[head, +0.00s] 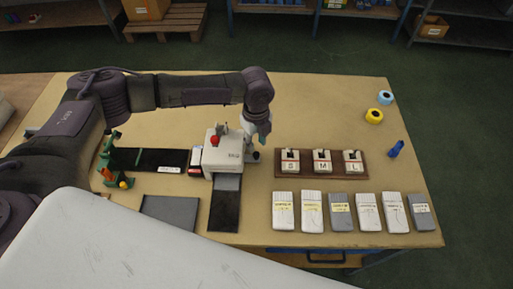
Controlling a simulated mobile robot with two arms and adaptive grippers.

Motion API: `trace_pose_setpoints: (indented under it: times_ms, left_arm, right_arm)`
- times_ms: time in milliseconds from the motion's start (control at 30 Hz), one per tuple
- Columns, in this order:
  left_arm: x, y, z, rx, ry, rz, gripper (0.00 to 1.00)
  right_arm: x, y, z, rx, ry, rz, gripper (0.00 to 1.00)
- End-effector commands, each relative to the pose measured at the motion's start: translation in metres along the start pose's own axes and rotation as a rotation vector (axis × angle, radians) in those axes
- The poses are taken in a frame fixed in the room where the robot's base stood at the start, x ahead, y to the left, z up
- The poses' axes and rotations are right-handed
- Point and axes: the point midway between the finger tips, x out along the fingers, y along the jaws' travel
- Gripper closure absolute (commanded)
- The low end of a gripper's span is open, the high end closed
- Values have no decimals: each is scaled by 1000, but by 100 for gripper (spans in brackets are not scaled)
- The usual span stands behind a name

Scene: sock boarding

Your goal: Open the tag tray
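A white boxy machine (228,152) with a red button on top stands left of the table's middle. My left gripper (262,137) points down at the machine's right side, close to it; I cannot tell whether they touch. Its fingers are small and partly blurred against the machine, so their opening is unclear. No part is clearly marked as the tag tray, and I see no tray standing open on the machine. A brown holder (362,172) with several boxes marked S, M and L lies to the right. My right gripper is not in view.
Several grey and white flat packs (312,212) lie along the front edge. Dark flat boards (224,210) and a green device (118,163) are at the left. Yellow (374,116) and blue (385,97) rolls sit at the right. The table's back middle is clear.

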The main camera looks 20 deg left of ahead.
Motion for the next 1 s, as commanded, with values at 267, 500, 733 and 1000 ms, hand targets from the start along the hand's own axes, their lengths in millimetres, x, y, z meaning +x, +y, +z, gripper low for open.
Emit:
trace_pose_setpoints:
  times_ms: [267, 500, 733, 1000]
  left_arm:
    - [42, 0, -1, -1, 1, 1, 67]
    - [53, 0, 0, 0, 0, 0, 67]
    - [53, 0, 0, 0, 0, 0, 74]
    - [53, 0, 0, 0, 0, 0, 100]
  right_arm:
    - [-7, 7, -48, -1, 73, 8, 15]
    - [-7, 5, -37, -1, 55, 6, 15]
    - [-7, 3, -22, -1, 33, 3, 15]
    - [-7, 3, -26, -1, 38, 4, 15]
